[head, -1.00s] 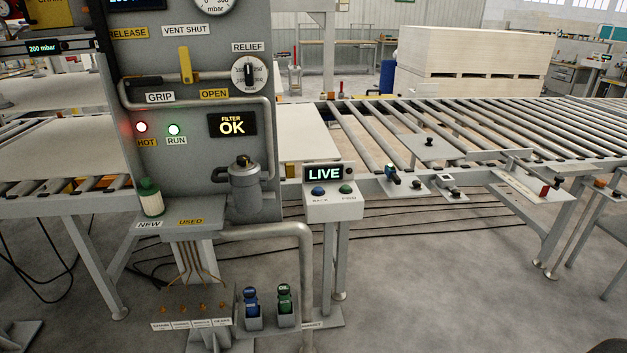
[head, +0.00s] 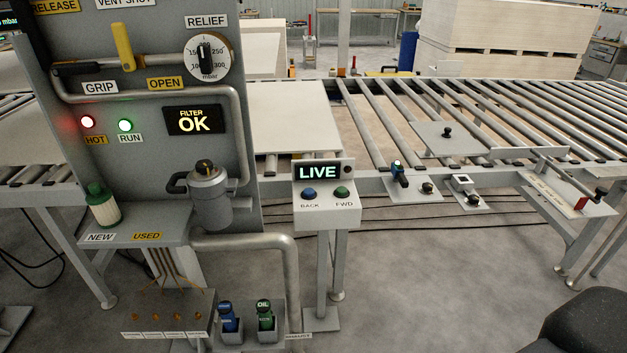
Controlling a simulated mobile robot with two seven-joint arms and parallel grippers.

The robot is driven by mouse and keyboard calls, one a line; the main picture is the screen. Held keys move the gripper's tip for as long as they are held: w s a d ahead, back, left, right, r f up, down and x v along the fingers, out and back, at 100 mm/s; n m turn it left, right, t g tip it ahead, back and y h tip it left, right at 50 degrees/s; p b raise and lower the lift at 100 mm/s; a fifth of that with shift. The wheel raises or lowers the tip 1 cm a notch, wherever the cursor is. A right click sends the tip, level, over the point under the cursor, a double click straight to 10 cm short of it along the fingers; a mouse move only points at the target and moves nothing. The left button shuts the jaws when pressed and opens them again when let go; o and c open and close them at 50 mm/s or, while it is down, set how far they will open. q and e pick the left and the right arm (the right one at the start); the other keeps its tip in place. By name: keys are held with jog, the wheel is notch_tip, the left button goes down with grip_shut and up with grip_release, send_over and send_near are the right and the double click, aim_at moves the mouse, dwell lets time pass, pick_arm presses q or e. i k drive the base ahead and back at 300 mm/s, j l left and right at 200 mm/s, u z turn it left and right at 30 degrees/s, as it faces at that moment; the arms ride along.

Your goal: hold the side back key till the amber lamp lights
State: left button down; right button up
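No amber lamp shows lit. Nothing touches the keys.
A grey panel (head: 150,65) with lit HOT and RUN lamps, a FILTER OK display and a RELIEF dial stands left. A roller conveyor (head: 520,110) runs behind the box. Blue and green bottles (head: 265,318) stand low in front.

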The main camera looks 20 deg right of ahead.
aim_at(308, 192)
jog(key=i+l, duration=0.2)
jog(key=l, duration=0.2)
jog(key=i+l, duration=0.25)
jog(key=l, duration=0.15)
jog(key=i+l, duration=0.2)
jog(key=l, duration=0.15)
jog(key=i+l, duration=0.2)
jog(key=l, duration=0.2)
jog(key=i+l, duration=0.2)
jog(key=l, duration=0.2)
jog(key=i+l, duration=0.25)
jog(key=l, duration=0.15)
jog(key=j+u, duration=0.05)
